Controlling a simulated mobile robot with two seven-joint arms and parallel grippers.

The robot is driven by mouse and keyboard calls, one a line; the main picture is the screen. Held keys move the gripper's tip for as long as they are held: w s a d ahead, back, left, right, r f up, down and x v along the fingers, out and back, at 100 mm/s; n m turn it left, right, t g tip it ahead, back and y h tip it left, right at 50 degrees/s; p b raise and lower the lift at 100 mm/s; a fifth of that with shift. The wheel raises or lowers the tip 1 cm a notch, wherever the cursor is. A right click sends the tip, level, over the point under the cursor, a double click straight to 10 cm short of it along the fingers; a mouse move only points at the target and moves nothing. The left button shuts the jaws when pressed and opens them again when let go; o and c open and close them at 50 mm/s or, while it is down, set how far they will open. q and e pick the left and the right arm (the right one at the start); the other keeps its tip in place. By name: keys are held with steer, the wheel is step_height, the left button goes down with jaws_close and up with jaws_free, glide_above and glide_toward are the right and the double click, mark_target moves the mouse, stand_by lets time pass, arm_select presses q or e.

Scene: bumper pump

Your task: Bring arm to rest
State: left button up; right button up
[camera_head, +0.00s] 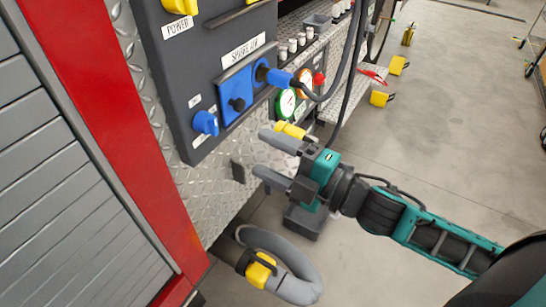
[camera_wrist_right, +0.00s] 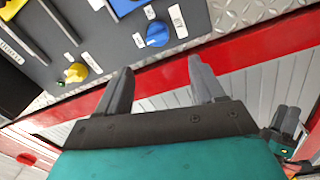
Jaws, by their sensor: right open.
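My right gripper (camera_head: 266,155) is open and empty in front of the lower edge of the dark pump panel (camera_head: 185,85), fingers pointing left. In the right wrist view its two fingers (camera_wrist_right: 160,72) are spread apart, with nothing between them. The panel carries a blue knob (camera_head: 205,123), which also shows in the wrist view (camera_wrist_right: 157,34), and a blue plug (camera_head: 280,78) with a dark cable. What seems to be my left gripper (camera_wrist_right: 285,122) shows small at the right edge of the wrist view; its opening is unclear.
A thick grey hose (camera_head: 295,265) with a yellow-and-black coupling (camera_head: 260,268) curves below the gripper. Gauges (camera_head: 286,103) sit just above it. A red post and grey shutter (camera_head: 50,160) stand at left. Open concrete floor (camera_head: 450,130) lies at right, with yellow blocks (camera_head: 380,98).

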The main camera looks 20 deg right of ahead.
steer(key=shift+s+d, duration=0.1)
steer(key=shift+s, duration=0.05)
stand_by(0.4)
steer(key=s+f+m+g+h, duration=0.2)
steer(key=s+f+m+h, duration=0.2)
steer(key=f+m, duration=0.5)
steer(key=s+d+f+m+g+h, duration=0.1)
steer(key=s+f+m+g+h, duration=0.1)
steer(key=f+m, duration=0.8)
step_height(320, 180, down, 5)
steer(key=shift+s+g+h, duration=0.3)
steer(key=shift+s+h, duration=0.6)
steer(key=shift+h, duration=0.3)
